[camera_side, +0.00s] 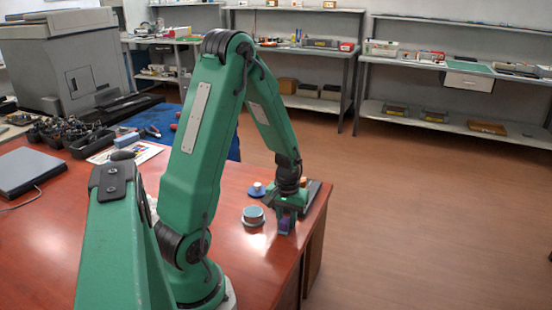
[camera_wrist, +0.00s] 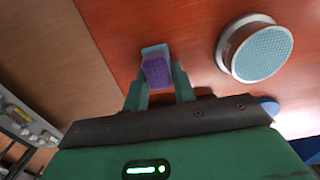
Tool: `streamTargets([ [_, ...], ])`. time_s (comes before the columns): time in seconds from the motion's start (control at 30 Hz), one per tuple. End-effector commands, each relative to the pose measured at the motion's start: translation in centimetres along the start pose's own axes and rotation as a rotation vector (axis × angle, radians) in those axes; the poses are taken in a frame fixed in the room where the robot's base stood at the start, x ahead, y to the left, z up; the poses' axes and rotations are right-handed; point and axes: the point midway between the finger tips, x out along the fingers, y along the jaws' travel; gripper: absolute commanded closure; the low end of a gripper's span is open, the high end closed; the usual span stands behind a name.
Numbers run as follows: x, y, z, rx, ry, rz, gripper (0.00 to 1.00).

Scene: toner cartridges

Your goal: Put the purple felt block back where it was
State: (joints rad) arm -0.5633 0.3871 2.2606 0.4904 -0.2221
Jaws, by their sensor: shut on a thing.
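The purple felt block (camera_wrist: 157,73) sits between the two green fingers of my gripper (camera_wrist: 160,88) in the wrist view. My gripper is shut on it. In the side view the block (camera_side: 284,226) shows dark purple low between the fingers of my gripper (camera_side: 285,222), near the right edge of the red-brown table (camera_side: 60,225). A light blue patch (camera_wrist: 155,50) shows just beyond the block in the wrist view. I cannot tell whether the block touches the table.
A round tin with a pale blue top (camera_side: 253,215) stands just left of my gripper; it also shows in the wrist view (camera_wrist: 262,50). A blue disc with a pale knob (camera_side: 258,189) lies behind it. The table edge is close on the right, with open floor (camera_side: 430,220) beyond.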

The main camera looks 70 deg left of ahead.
Motion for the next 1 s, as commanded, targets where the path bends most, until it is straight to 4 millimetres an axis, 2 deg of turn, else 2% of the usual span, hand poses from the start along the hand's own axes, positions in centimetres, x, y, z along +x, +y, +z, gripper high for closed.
streamTargets([
  [0.07,0.2,0.0,0.0,0.0,-0.001,0.0,0.95],
  [0.1,0.2,0.0,0.0,0.0,-0.001,0.0,0.7],
  [0.2,0.2,0.0,0.0,0.0,-0.001,0.0,0.52],
  [0.67,-0.2,0.0,0.0,0.0,0.001,0.0,0.52],
  [1.0,-3.1,0.0,-0.1,0.0,0.003,0.001,0.52],
])
